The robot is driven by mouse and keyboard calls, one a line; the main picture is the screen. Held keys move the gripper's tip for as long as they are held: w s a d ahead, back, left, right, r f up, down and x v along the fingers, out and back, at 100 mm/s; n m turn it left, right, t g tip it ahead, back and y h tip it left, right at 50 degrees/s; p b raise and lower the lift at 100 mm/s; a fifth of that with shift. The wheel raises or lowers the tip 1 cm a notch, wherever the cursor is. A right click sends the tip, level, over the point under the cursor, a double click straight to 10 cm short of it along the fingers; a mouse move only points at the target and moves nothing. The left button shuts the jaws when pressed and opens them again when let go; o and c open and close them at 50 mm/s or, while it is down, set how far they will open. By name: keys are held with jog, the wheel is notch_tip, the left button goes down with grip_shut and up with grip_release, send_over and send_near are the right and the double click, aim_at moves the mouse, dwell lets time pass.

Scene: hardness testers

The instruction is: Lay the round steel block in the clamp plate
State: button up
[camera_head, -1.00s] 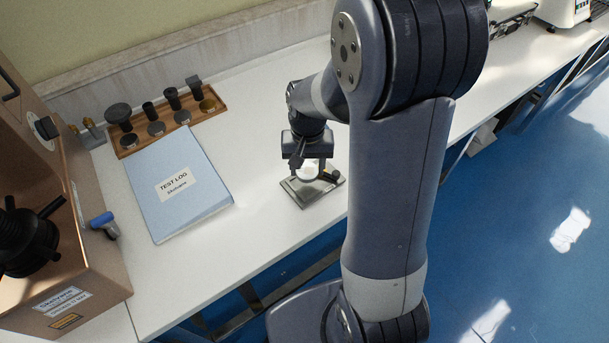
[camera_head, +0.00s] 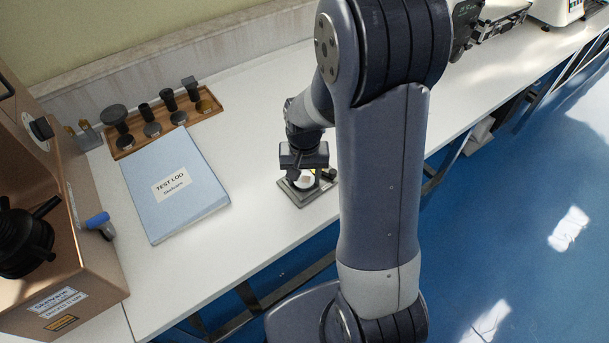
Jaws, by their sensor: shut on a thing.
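My gripper (camera_head: 304,172) points down over the clamp plate (camera_head: 296,197), a small grey square plate on the white bench right of the blue binder. It is shut on the round steel block (camera_head: 304,182), a pale bright disc low between the fingers. The gripper body and arm hide part of the block and the plate's far side. I cannot tell whether the block touches the plate or is just above it.
A blue test log binder (camera_head: 175,185) lies to the left. Behind it a wooden tray (camera_head: 125,147) holds several dark fixtures and discs. A copper-coloured tester (camera_head: 75,270) stands at the far left. The bench front (camera_head: 255,245) is clear.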

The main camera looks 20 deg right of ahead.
aim_at(304, 179)
jog(key=o, duration=1.3)
jog(key=shift+s+d+f, duration=0.1)
jog(key=shift+s+f, duration=0.3)
jog(key=shift+f, duration=0.35)
jog(key=shift+r, duration=0.1)
jog(key=shift+w+r, duration=0.1)
jog(key=shift+r, duration=0.15)
jog(key=r, duration=0.4)
jog(key=r+p, duration=0.1)
jog(key=r, duration=0.3)
jog(key=r+p, duration=0.1)
jog(key=r, duration=0.4)
jog(key=shift+w, duration=0.35)
